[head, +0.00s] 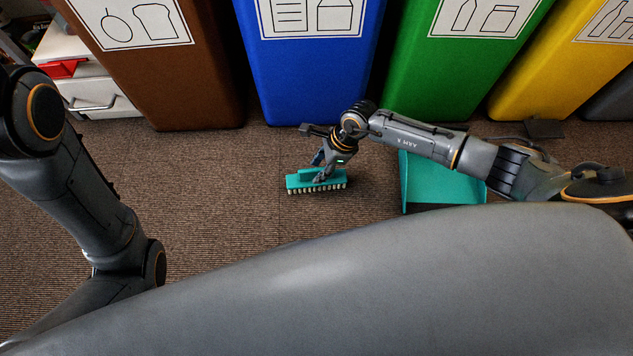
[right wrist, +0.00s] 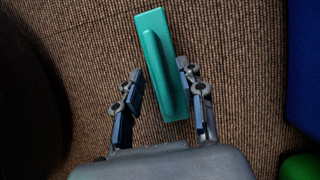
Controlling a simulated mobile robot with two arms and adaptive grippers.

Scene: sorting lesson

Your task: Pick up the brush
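The brush (head: 315,186) is teal with pale bristles along its near edge. It lies on the brown carpet in front of the blue bin. My right gripper (head: 320,172) is low over the brush. In the right wrist view the brush (right wrist: 158,35) runs lengthwise between the open fingers of the gripper (right wrist: 160,68), with its raised handle between them. The right finger is close to the brush's side; I cannot tell if it touches. A gap shows at the left finger. My left arm shows at the left, but its gripper is out of view.
A teal dustpan (head: 440,182) lies on the carpet to the right, partly under my right arm. Brown (head: 175,85), blue (head: 305,85), green (head: 440,75) and yellow (head: 550,75) bins stand behind. A white drawer unit (head: 95,92) is at far left. Carpet left of the brush is clear.

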